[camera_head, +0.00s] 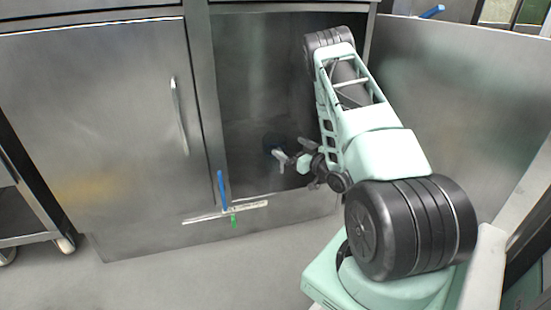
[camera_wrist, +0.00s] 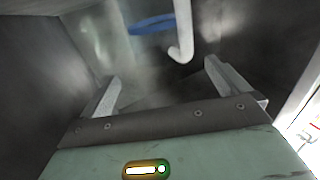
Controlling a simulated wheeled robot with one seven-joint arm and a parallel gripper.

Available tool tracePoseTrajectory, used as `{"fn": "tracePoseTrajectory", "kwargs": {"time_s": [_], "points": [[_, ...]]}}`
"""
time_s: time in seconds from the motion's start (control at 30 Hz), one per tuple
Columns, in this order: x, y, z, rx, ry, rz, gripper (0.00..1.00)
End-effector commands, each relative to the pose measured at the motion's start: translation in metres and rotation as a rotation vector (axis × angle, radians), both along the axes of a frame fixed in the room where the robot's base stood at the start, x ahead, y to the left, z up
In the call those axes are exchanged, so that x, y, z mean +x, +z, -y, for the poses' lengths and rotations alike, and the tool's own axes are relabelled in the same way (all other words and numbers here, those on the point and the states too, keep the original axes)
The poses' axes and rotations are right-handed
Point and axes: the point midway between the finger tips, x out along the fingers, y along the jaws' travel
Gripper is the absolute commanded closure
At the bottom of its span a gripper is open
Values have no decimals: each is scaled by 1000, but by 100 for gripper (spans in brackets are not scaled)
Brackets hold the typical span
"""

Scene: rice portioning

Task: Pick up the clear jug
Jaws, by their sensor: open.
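In the wrist view, a clear jug (camera_wrist: 108,42) shows at the top, see-through and hard to make out, with a blue band (camera_wrist: 152,25) and a pale hooked handle (camera_wrist: 183,38). Its top is cut off by the frame edge. My gripper (camera_wrist: 162,74) is open and empty, its two fingers pointing toward the jug, with the handle beyond the gap between them. In the head view, my gripper (camera_head: 290,160) reaches into the open cabinet. A dim bluish shape (camera_head: 271,149) beside it may be the jug; its outline is unclear there.
The open cabinet (camera_head: 250,70) has dark metal walls close around my arm. An open door panel (camera_head: 450,90) stands at the right and a shut door (camera_head: 100,110) at the left. A cart (camera_head: 25,215) stands at the far left. Grey floor is clear in front.

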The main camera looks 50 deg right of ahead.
Motion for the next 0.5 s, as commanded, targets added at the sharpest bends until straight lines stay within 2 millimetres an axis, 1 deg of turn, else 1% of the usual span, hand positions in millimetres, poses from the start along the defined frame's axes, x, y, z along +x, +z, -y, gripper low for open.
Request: {"fn": "tracePoseTrajectory", "kwargs": {"time_s": [0.13, 0.3, 0.4, 0.5], "points": [[14, -3, 0, -1, 2, 2, 0], [39, -5, 1, -2, 2, 2, 0], [49, -4, 2, -2, 1, 1, 0], [53, -4, 2, 0, 0, 0, 0]]}}
